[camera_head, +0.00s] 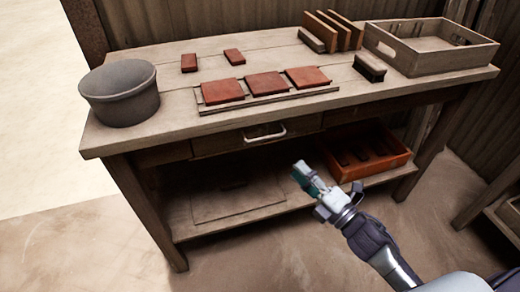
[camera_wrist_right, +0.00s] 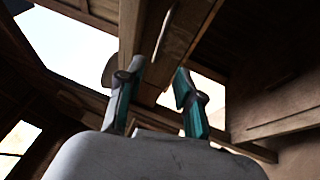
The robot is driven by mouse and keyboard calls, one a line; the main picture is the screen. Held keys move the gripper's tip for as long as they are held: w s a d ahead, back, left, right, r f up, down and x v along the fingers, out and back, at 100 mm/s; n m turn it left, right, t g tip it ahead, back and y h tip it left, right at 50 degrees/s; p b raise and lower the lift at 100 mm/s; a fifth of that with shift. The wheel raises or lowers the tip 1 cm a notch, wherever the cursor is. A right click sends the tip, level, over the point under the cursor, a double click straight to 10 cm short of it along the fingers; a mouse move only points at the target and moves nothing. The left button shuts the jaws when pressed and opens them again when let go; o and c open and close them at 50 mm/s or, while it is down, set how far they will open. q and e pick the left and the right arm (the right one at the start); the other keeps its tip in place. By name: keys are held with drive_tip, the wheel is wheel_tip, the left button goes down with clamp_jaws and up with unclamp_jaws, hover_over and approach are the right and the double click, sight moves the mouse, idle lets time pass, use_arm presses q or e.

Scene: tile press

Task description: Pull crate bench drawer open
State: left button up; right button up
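The wooden bench (camera_head: 190,70) has a drawer (camera_head: 222,142) under its top, with a pale bar handle (camera_head: 264,134) on the front. The drawer front looks flush with the bench, so it appears shut. My right gripper (camera_head: 301,172) is in front of the bench, lower than the handle and to its right, apart from it. In the right wrist view its two teal fingers (camera_wrist_right: 158,76) stand apart with nothing between them. A thin pale curved bar (camera_wrist_right: 163,35) beyond the fingertips may be the handle. My left gripper is in neither view.
On the bench top are a grey bucket (camera_head: 120,95), several red tiles, a slatted rack (camera_head: 205,109), a brush (camera_head: 369,67), upright boards and a wooden crate (camera_head: 470,58). An orange crate (camera_head: 345,172) sits on the lower shelf (camera_head: 185,228), behind my right gripper. The floor at front left is clear.

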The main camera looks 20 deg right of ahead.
sight(266, 139)
drive_tip(key=x, duration=1.3)
drive_tip(key=shift+w+r, duration=0.1)
drive_tip(key=shift+w, duration=0.2)
drive_tip(key=shift+c, duration=0.2)
clamp_jaws()
